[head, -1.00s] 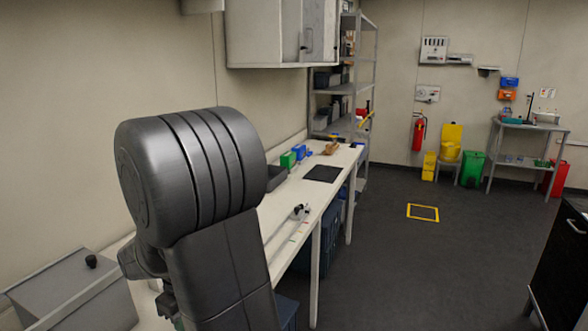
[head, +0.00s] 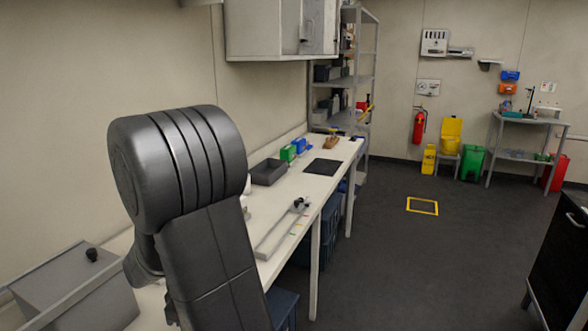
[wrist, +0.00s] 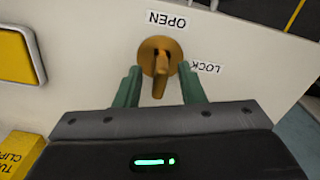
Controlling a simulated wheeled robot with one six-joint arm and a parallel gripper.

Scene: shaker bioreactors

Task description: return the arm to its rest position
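My arm fills the left of the head view as a thick dark grey link; my gripper is hidden behind it there. In the wrist view my gripper (wrist: 158,88) shows two green fingers standing apart with a gap between them. An orange-brown turning handle (wrist: 161,68) on a white panel (wrist: 95,55) lies ahead of the fingers, in line with the gap. The handle's lower end reaches toward the gap; I cannot tell whether the fingers touch it. Labels OPEN (wrist: 166,20) and LOCK (wrist: 206,67) appear upside down or tilted beside it.
A long white bench (head: 316,187) runs along the wall with a grey tray (head: 268,171), a black mat (head: 323,167) and green and blue boxes. A grey lidded box (head: 78,290) is at lower left. A black cabinet (head: 562,262) stands at right. The middle floor is clear.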

